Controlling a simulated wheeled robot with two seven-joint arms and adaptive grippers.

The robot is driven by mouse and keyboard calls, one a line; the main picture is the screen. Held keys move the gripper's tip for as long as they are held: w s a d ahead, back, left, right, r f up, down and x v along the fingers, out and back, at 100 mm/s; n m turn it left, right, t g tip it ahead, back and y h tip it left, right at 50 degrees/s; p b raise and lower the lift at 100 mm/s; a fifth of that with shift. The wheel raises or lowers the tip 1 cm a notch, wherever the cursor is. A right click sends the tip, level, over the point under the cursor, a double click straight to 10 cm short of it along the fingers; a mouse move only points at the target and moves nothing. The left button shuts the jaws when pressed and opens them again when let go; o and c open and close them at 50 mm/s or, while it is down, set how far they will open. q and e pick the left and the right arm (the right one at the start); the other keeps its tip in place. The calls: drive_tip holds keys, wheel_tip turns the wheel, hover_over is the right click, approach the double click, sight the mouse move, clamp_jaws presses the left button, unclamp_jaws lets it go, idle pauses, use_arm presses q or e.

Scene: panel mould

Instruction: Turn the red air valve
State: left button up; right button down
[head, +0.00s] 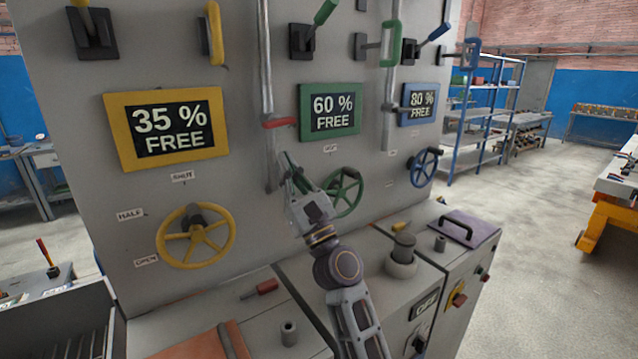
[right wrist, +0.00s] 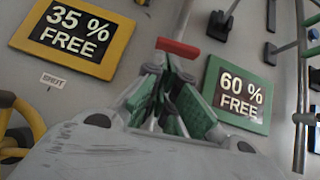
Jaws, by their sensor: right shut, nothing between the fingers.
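The red air valve is a short red lever (head: 279,122) on a grey vertical pipe, between the yellow-framed and green-framed displays. In the head view it lies about level, pointing right from the pipe. The lever also shows in the right wrist view (right wrist: 178,48), just beyond the fingertips. My right gripper (head: 286,160) is below the lever, close to the panel, its fingers pointing up. In the right wrist view its fingers (right wrist: 168,68) come together with nothing between them. I cannot tell whether the tips touch the lever or pipe. My left gripper is not in view.
A green handwheel (head: 344,192) is right beside my right gripper. A yellow handwheel (head: 196,236) is lower left and a blue one (head: 425,167) to the right. Coloured levers (head: 325,13) stick out above. A grey cabinet top (head: 310,335) with loose parts lies below.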

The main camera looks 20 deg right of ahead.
drive_tip(key=s+d, duration=0.4)
drive_tip(key=s, duration=0.6)
idle(0.3)
